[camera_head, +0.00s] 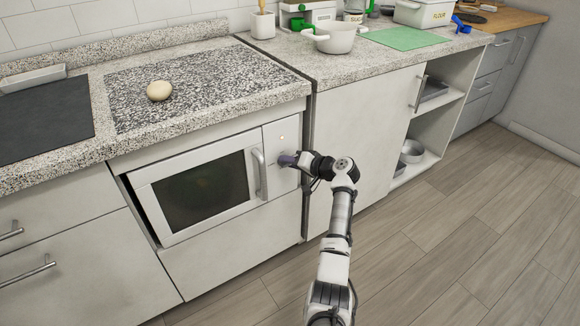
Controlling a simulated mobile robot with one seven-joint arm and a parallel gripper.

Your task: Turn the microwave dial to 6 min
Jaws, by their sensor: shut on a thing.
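The white microwave (158,198) is built into the cabinet under the counter, with a dark glass door and a vertical handle (259,174). Its control panel (281,134) is at the right of the door, with a small round light-coloured spot near the top. My gripper (284,160) is at this panel, to the right of the handle, and is shut on the dial. The dial itself is hidden behind the gripper. Its markings and setting are too small or covered to read.
A pale round object (159,90) rests on the speckled counter above the microwave. A white pot (335,38) and a green mat (405,38) are on the right counter. Open shelves (428,124) hold metal pans. The wooden floor (470,230) at the right is clear.

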